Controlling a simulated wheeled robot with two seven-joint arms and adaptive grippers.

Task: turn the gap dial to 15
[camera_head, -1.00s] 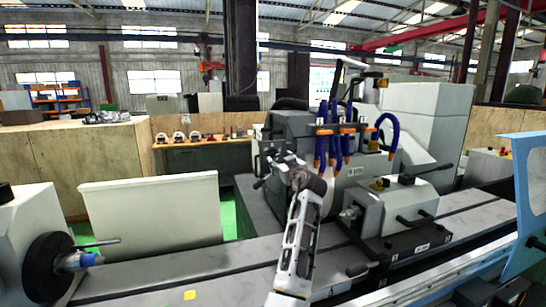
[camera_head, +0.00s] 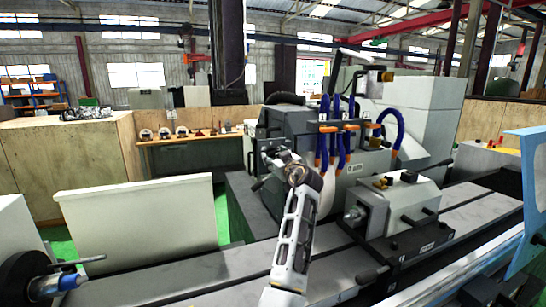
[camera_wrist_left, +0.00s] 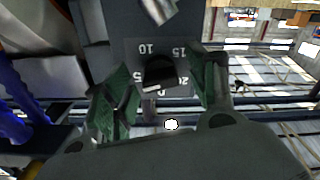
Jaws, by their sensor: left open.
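The gap dial (camera_wrist_left: 160,70) is a black knob on a dark grey plate with pale numbers 0, 5, 10, 15 and 20 around it. A pale mark on the knob's lower left edge lies near the 0. My left gripper (camera_wrist_left: 160,82) is open, its green-padded fingers on either side of the knob with space showing between. In the head view my left gripper (camera_head: 272,158) is at the front of the grey grinder housing (camera_head: 352,168) and hides the dial there. My right gripper is not in view.
Blue and orange coolant hoses (camera_head: 322,150) hang right of my gripper. A white tailstock block (camera_head: 400,203) stands on the grinder table at right. A cream panel (camera_head: 140,225) stands at left.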

